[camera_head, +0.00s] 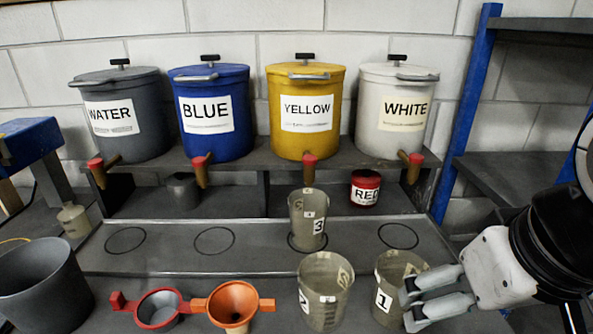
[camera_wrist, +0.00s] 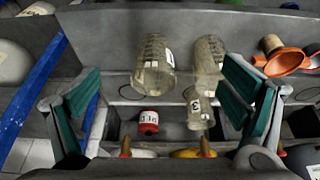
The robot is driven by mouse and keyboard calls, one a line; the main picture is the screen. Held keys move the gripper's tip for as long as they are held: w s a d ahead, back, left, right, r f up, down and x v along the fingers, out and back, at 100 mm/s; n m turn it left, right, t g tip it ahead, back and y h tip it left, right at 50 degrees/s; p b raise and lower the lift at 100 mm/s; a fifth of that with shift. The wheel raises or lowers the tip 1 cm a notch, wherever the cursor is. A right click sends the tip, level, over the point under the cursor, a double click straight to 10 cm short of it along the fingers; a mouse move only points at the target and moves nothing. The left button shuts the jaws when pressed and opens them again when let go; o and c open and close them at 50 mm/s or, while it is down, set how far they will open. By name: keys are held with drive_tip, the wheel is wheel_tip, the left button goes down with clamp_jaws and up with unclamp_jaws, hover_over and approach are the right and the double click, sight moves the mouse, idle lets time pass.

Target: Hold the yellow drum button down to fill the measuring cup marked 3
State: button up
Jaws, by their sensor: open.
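The yellow drum (camera_head: 305,92) stands on the shelf, third from the left. Its red button (camera_head: 309,159) sits on top of a brown tap, with nothing touching it. The measuring cup marked 3 (camera_head: 307,212) stands upright on the ringed tray, below the yellow tap. It also shows in the wrist view (camera_wrist: 198,106); its fill level cannot be told. My gripper (camera_head: 408,302) is open and empty at the lower right, overlapping the edge of the cup marked 1 (camera_head: 390,283) in the head view. Contact with that cup cannot be told.
The cup marked 2 (camera_head: 325,292) stands in front of cup 3. A red tin (camera_head: 365,188) sits below the shelf. Water (camera_head: 123,115), blue (camera_head: 210,112) and white (camera_head: 396,110) drums flank the yellow one. Red (camera_head: 158,308) and orange (camera_head: 232,302) funnels and a grey bucket (camera_head: 42,285) stand left.

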clamp_jaws()
idle(1.3)
